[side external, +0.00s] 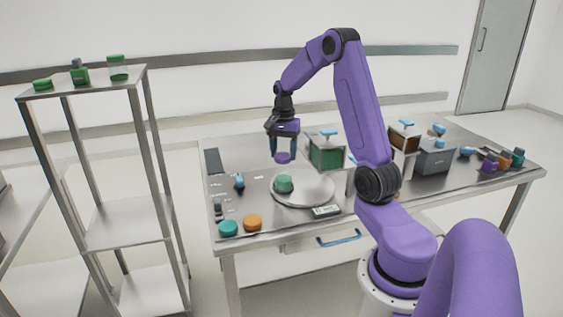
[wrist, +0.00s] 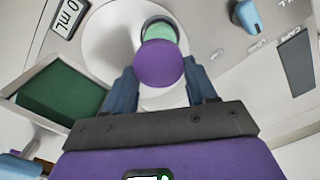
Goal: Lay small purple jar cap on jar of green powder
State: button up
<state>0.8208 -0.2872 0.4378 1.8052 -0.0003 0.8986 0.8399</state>
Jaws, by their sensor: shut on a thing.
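The small purple cap (side external: 283,157) is held between the fingers of my gripper (side external: 283,150), above the table. In the wrist view the purple cap (wrist: 159,64) sits between the two blue fingertips of my gripper (wrist: 163,85). The jar of green powder (side external: 284,184) stands on a round white plate (side external: 318,187), below the cap and apart from it. In the wrist view the green jar (wrist: 159,32) shows just past the cap, partly hidden by it.
A teal cap (side external: 228,228) and an orange cap (side external: 252,222) lie at the table's front left. A green-filled bin (side external: 326,153) stands behind the plate. A small display (side external: 326,211) sits at the plate's front.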

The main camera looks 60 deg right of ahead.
aim_at(284, 169)
jog(key=shift+d, duration=0.35)
jog(key=shift+f, duration=1.35)
jog(key=shift+f, duration=1)
dwell(1.5)
jog(key=o, duration=1.3)
jog(key=shift+o, duration=0.2)
jog(key=shift+r, duration=4.05)
jog(key=shift+a, duration=0.1)
